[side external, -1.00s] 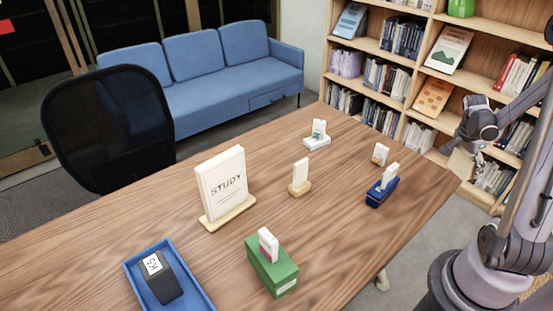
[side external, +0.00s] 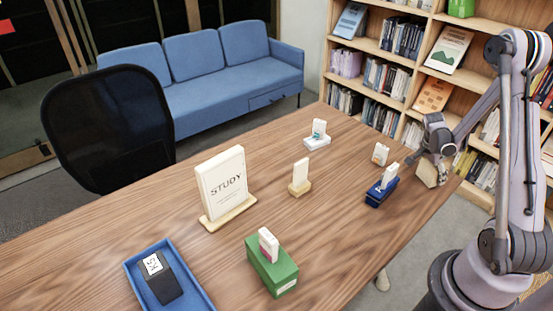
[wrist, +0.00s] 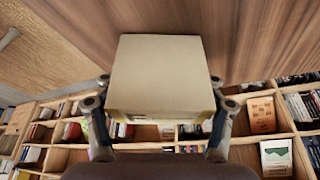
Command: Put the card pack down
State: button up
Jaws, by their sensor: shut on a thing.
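My gripper (side external: 433,158) is shut on a plain beige card pack (side external: 427,174). In the side view it is at the right end of the wooden table (side external: 340,220), near the far edge. In the wrist view the pack (wrist: 160,70) fills the middle, with one finger of my gripper (wrist: 160,88) on each side. Table wood shows beyond the pack at the top. I cannot tell whether the pack touches the table.
A dark blue box (side external: 382,192) with a white card and a small card stand (side external: 380,154) are left of the pack. A green box (side external: 272,270), STUDY sign (side external: 222,185) and blue tray (side external: 198,297) stand farther left. Bookshelves (side external: 405,60) are behind.

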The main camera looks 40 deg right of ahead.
jog(key=shift+f, duration=0.15)
jog(key=o, duration=1.2)
jog(key=v, duration=1.2)
jog(key=w+a+r+n+t, duration=0.25)
jog(key=a+r+n, duration=0.2)
jog(key=a, duration=0.35)
jog(key=w+a+r+n+t, duration=0.2)
jog(key=w+a+r+n, duration=0.15)
jog(key=a+n, duration=0.35)
jog(key=s+a+r+n+t+y, duration=0.1)
jog(key=a+n, duration=0.2)
jog(key=a, duration=0.3)
jog(key=s+a+r+n+t+y, duration=0.1)
jog(key=a+n+t, duration=0.1)
jog(key=a+n, duration=0.2)
jog(key=s+a+r+n+t+y, duration=0.1)
jog(key=a+n, duration=0.3)
jog(key=a, duration=0.6)
jog(key=shift+r+t+y, duration=0.25)
jog(key=shift+y, duration=0.35)
